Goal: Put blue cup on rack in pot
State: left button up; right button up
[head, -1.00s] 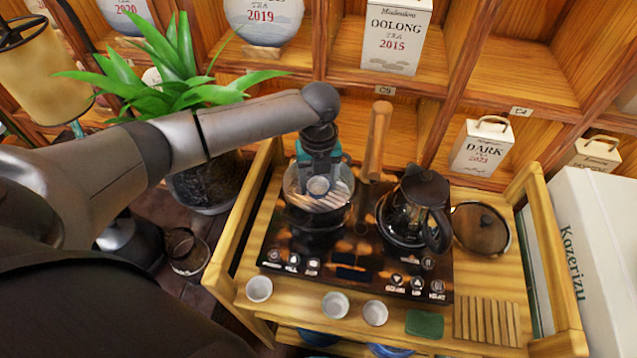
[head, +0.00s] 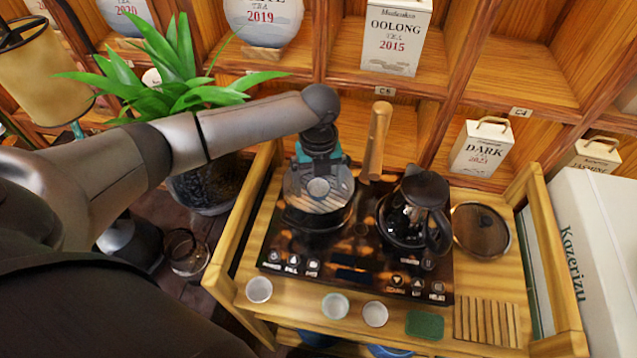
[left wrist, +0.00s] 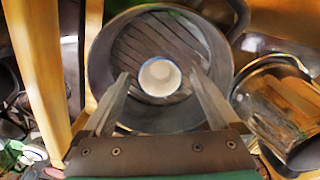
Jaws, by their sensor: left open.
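The pot (head: 300,218) stands on the left side of the dark stove, with a wooden handle pointing back; it also fills the middle of the left wrist view (left wrist: 216,62). A slatted rack (left wrist: 136,48) lies inside it. A small cup (left wrist: 160,76), pale inside with a bluish rim, stands upright on the rack, and it shows in the head view (head: 318,187). My left gripper (left wrist: 160,84) is open over the pot, its fingertips on either side of the cup with visible gaps. The gripper is also seen in the head view (head: 318,165). My right gripper is out of view.
A dark kettle (head: 418,200) stands close to the right of the pot. A round lid (head: 481,231) lies farther right. Several small cups (head: 335,305), a green cloth (head: 424,324) and a slatted wooden piece (head: 487,320) line the front. Wooden side rails bound the cart.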

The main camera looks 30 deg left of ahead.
aim_at(318, 195)
pick_arm(q)
notch_tip(318, 195, up, 12)
jog(key=p, duration=0.1)
jog(key=shift+p, duration=0.3)
